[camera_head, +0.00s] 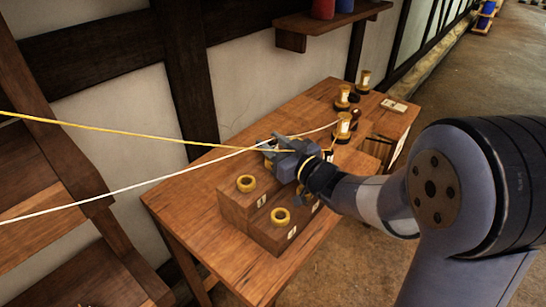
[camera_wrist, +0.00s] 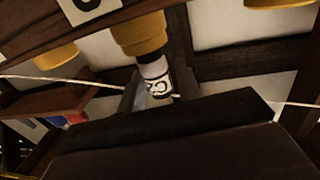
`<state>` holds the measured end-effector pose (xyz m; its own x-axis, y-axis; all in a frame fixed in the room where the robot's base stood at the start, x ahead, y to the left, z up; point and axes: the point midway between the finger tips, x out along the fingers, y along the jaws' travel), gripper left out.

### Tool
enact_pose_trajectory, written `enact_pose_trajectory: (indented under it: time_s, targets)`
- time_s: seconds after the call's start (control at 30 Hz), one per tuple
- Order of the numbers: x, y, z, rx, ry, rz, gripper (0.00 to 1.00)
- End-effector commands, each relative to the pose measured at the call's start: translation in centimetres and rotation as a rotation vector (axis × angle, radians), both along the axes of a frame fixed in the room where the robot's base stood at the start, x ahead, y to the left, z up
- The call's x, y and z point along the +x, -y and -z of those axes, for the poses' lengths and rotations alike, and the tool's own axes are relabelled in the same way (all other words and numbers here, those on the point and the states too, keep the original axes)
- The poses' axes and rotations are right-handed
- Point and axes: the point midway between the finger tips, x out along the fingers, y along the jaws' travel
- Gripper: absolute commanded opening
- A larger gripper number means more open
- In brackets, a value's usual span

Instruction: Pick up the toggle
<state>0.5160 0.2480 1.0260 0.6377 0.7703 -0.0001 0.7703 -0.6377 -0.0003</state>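A small white toggle (camera_wrist: 158,88) with a dark number, looking like a 3, shows in the wrist view. It stands in line with a yellow collar (camera_wrist: 140,33) on the wooden block. My gripper (camera_head: 283,153) is over the back part of the stepped wooden block (camera_head: 262,236) in the head view and hides the toggle there. In the wrist view a dark broad part of my gripper fills the bottom, close to the toggle. Whether the fingers touch the toggle or are closed on it cannot be told.
The block has yellow rings (camera_head: 246,183) and numbered labels. It stands on a wooden table (camera_head: 180,190). Several spools (camera_head: 344,127) stand at the table's far end. A shelf (camera_head: 330,20) hangs above.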

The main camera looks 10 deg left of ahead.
Motion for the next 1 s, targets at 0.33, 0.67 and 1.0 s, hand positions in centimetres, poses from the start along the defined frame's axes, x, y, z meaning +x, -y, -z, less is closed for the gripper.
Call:
enact_pose_trajectory:
  time_s: [0.33,0.67,1.0]
  targets:
    - [0.0,0.0,0.0,0.0,0.0,0.0,0.04]
    - [0.0,0.0,-0.4,0.0,0.001,0.0,0.0]
    - [0.0,0.0,-6.6,0.001,0.007,-0.001,0.0]
